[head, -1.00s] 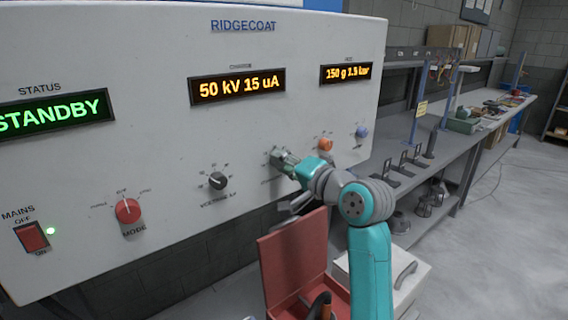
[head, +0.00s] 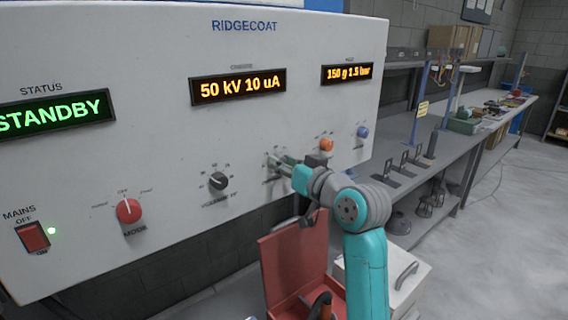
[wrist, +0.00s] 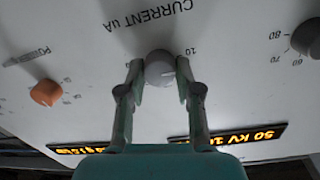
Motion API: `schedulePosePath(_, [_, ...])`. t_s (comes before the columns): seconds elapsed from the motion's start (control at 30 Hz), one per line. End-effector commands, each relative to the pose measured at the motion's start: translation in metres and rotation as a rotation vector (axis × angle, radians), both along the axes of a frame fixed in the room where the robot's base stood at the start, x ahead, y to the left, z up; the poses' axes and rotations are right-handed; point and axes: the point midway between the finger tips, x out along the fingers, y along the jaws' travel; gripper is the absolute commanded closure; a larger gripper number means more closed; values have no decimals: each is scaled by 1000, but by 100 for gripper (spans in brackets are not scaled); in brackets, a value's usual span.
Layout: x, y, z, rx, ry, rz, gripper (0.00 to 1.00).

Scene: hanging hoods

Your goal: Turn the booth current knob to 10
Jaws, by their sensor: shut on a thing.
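A "10" mark shows close beside the knob in the wrist view. The charge display (head: 238,86) reads "50 kV 10 uA".
A black voltage knob (head: 218,181) and a red mode knob (head: 128,210) are to the left. An orange knob (head: 326,145) and a blue knob (head: 362,131) are to the right. A green status display (head: 55,114) reads "STANDBY". An open red box (head: 294,258) stands below my arm.

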Motion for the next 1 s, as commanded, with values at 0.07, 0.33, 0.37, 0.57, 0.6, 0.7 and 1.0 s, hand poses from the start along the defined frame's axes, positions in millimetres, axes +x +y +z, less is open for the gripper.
schedulePosePath(0.07, [0,0,-2,-43,-25,1,100])
schedulePosePath(0.33, [0,1,-2,-146,-94,1,100])
schedulePosePath(0.37, [0,1,-2,-153,-98,0,100])
schedulePosePath(0.57, [0,1,-2,-179,-115,1,100])
schedulePosePath(0.6, [0,1,-2,-181,-118,1,100])
schedulePosePath(0.7, [0,1,-2,-184,-119,0,100])
schedulePosePath(1.0, [0,1,-2,-184,-119,1,59])
